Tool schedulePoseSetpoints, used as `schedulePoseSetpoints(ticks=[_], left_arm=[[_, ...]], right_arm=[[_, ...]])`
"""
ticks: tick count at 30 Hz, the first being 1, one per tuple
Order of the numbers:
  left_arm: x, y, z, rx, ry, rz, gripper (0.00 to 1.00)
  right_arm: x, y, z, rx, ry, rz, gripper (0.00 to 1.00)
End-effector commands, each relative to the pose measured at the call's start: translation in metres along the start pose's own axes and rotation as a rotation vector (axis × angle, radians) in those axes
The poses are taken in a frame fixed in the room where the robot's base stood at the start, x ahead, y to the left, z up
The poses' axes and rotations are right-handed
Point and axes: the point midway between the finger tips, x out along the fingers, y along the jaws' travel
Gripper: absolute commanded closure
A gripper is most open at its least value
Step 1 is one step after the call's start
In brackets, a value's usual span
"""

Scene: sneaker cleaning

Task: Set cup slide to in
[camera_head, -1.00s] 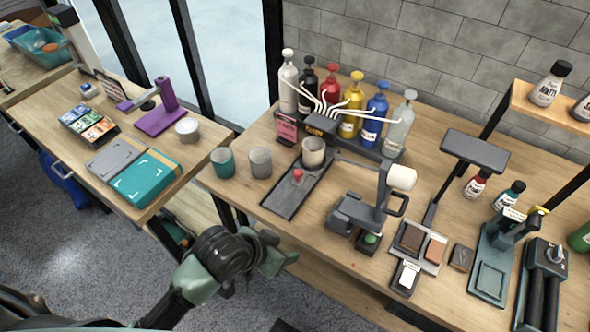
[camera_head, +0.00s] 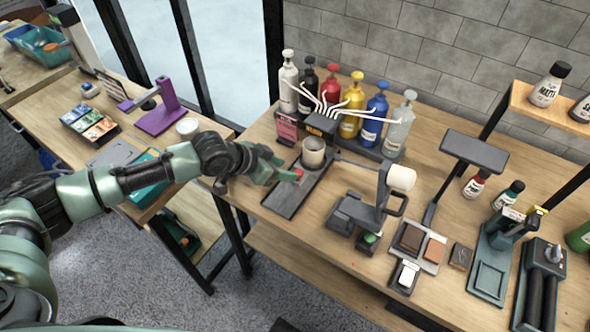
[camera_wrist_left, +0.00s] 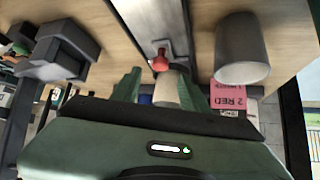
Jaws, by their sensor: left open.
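The cup slide (camera_head: 284,206) is a dark rail tray on the workbench, also in the wrist view (camera_wrist_left: 152,16). A red knob (camera_head: 298,174) stands on it, and a beige cup (camera_head: 313,152) sits towards its back end, near the pump bottles. My left gripper (camera_head: 284,171) is open, beside the knob in the head view. In the wrist view the red knob (camera_wrist_left: 160,61) appears between and just beyond the green fingertips (camera_wrist_left: 158,86), with the beige cup (camera_wrist_left: 166,92) partly hidden below it. I cannot tell whether a finger touches the knob. My right gripper is out of view.
A grey cup (camera_wrist_left: 242,50) stands close beside the slide in the wrist view; my arm hides it in the head view. Several pump bottles (camera_head: 350,110) with thin spouts stand behind. A dark device with a white roller (camera_head: 402,178) stands right of the slide.

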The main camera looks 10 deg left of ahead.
Motion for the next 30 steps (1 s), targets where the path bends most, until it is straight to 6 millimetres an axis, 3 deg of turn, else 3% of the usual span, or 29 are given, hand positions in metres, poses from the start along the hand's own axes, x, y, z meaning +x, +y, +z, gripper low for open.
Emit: schedulePoseSetpoints(ticks=[9, 20, 21, 26, 30], left_arm=[[0.046, 0.001, -0.002, 0.001, 0.0, 0.0, 0.56], [0.056, 0.001, 0.0, 0.002, 0.0, 0.0, 0.56], [0.056, 0.001, 0.0, 0.002, 0.0, 0.0, 0.58], [0.055, 0.001, 0.0, 0.002, 0.0, 0.0, 1.0], [0.055, 0.001, 0.0, 0.002, 0.0, 0.0, 1.0]], right_arm=[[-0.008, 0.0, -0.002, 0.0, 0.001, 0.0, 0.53], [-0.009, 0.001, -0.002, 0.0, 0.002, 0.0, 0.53], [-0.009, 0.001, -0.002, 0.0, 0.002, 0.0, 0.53], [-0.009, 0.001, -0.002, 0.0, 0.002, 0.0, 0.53], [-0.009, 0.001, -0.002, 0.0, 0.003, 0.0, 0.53]])
